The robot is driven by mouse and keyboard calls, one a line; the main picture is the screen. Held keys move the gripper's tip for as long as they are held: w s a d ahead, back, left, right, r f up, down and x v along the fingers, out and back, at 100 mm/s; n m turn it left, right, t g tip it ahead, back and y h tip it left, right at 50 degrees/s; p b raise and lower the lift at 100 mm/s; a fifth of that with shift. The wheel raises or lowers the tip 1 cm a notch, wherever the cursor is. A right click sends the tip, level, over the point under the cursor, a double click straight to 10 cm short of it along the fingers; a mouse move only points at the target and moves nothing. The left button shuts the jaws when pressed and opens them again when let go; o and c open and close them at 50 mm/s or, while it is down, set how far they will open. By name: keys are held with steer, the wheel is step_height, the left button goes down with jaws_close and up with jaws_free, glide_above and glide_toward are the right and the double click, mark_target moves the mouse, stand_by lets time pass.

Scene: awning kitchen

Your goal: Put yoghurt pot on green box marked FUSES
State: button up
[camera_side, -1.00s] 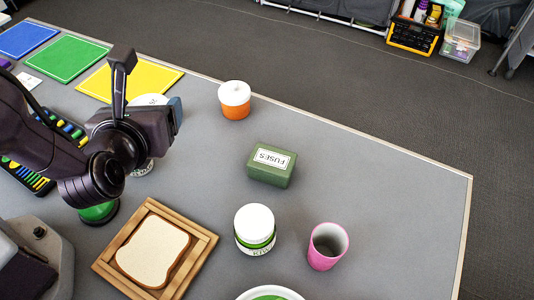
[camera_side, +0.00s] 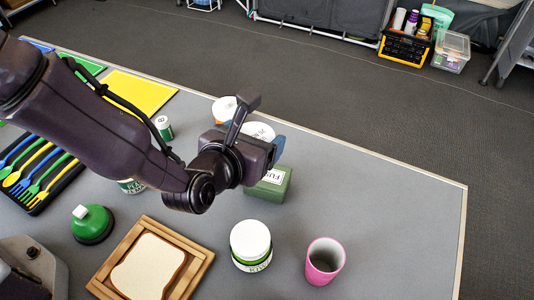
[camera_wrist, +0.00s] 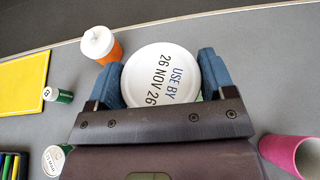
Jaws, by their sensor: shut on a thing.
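My gripper (camera_wrist: 163,78) is shut on the yoghurt pot (camera_wrist: 160,75), with one blue finger on each side of its round white lid. The lid is printed "USE BY 26 NOV 26". In the side view the pot (camera_side: 258,130) shows only its lid, behind my gripper's dark body. The green box marked FUSES (camera_side: 272,188) stands on the grey table, its label partly covered by my gripper. The pot is over or just behind the box; I cannot tell the gap between them. In the wrist view the box is almost wholly hidden.
An orange pot with a white lid (camera_wrist: 101,45) stands close to the held pot. A white-lidded jar (camera_side: 251,245), a pink cup (camera_side: 324,261) and a wooden board with bread (camera_side: 103,281) stand in front. The table's right side is clear.

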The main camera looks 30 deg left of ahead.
steer(key=shift+w+d+f, duration=0.3)
steer(key=shift+w+f, duration=0.15)
steer(key=shift+f, duration=0.15)
steer(key=shift+w+d+f, duration=0.3)
steer(key=shift+w+f, duration=0.15)
steer(key=shift+f, duration=0.15)
steer(key=shift+w+d+f, duration=0.1)
steer(key=shift+w+f, duration=0.05)
steer(key=shift+f, duration=1.55)
steer(key=shift+f, duration=0.15)
steer(key=o, duration=1)
steer(key=shift+c, duration=0.2)
steer(key=shift+r, duration=0.2)
steer(key=v, duration=1.2)
steer(key=shift+f, duration=0.1)
